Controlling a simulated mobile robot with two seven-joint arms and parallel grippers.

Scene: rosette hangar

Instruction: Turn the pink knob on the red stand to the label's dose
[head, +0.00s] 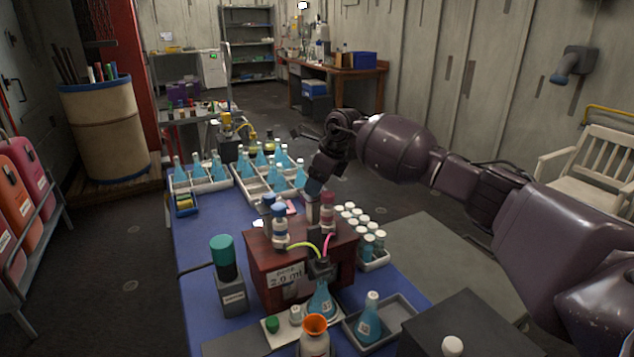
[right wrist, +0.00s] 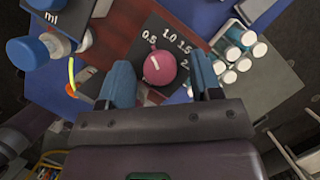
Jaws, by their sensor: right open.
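The red stand (head: 334,262) sits on the blue-topped table, with a white label (head: 286,277) on its front that seems to read 2.0 ml. In the right wrist view the round pink knob (right wrist: 160,69) has a white pointer line, tilted up-left toward about 0.5. Its dark dial plate (right wrist: 155,27) shows 0.5, 1.0, 1.5 and a partly hidden 2. My right gripper (head: 316,192) is over the stand, open. Its blue fingers (right wrist: 162,80) are on either side of the knob, with visible gaps. I cannot make out the knob in the head view. My left gripper is not in view.
A blue flask (head: 320,302) stands in front, and a teal-capped bottle (head: 223,257) is at left. Racks of blue flasks (head: 202,184) lie behind.

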